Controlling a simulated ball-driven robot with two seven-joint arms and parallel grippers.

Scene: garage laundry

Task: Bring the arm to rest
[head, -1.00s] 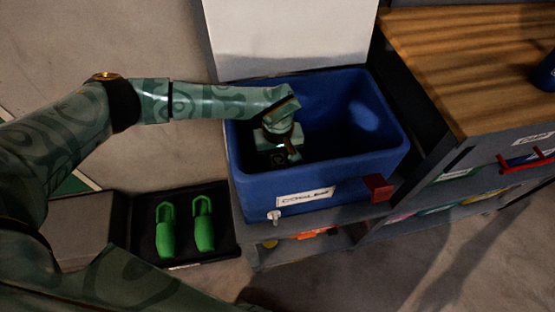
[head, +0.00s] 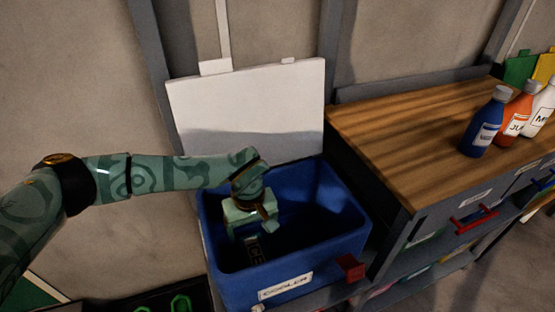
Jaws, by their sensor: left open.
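My left gripper (head: 252,232) reaches in from the left and points down into the left part of a blue cooler (head: 295,268). It is open. A dark item with pale letters, seemingly "ICE" (head: 255,250), lies below it inside the cooler; I cannot tell whether the fingers touch it. The cooler's white lid (head: 250,105) stands open behind it. My right gripper is not in view.
A wooden-topped bench (head: 410,120) stands to the right, with a blue bottle (head: 484,122), an orange bottle (head: 518,112) and a white bottle (head: 541,108). Green shoes (head: 180,303) lie at the bottom edge. The wall is behind the lid.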

